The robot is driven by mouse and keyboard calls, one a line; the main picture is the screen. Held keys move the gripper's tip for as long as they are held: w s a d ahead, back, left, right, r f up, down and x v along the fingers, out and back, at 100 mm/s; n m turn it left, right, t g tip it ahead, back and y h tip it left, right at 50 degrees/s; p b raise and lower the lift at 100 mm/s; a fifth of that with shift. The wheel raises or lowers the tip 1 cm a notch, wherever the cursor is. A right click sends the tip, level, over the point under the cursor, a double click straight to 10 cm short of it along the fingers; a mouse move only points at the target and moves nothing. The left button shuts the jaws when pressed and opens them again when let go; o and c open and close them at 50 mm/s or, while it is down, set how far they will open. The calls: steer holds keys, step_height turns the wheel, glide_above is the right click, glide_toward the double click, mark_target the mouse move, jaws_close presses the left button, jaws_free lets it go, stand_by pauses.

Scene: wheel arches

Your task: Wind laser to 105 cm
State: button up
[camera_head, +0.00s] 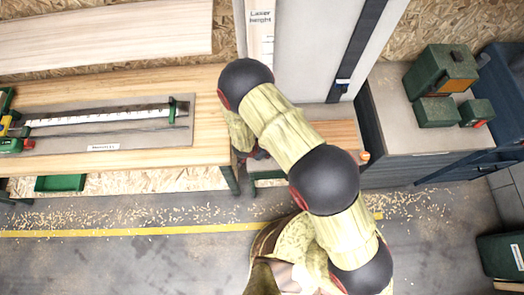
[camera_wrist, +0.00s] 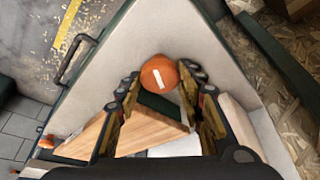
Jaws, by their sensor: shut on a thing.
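In the wrist view an orange round knob (camera_wrist: 158,73) with a white mark lies between the fingertips of my gripper (camera_wrist: 160,84). The fingers are closed in on it from both sides. In the head view my arm hides the gripper and the knob. The upright wooden scale (camera_head: 261,45), labelled "Laser height", stands behind my arm's upper joint; its lower part is covered. To its right a dark vertical rail (camera_head: 359,48) on a pale panel carries a small dark slider near its lower end. No laser line or height reading can be made out.
A wooden workbench (camera_head: 207,130) on the left carries a long ruler fixture (camera_head: 98,115). A grey-topped cabinet (camera_head: 390,128) on the right carries green boxes (camera_head: 440,75). A small wooden surface (camera_head: 337,132) lies behind my arm. Shavings and a yellow line (camera_head: 130,230) mark the floor.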

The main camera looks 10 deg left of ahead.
steer(key=o, duration=1.1)
steer(key=shift+c, duration=0.2)
steer(key=shift+o, duration=0.5)
steer(key=v, duration=1.2)
steer(key=shift+f, duration=0.1)
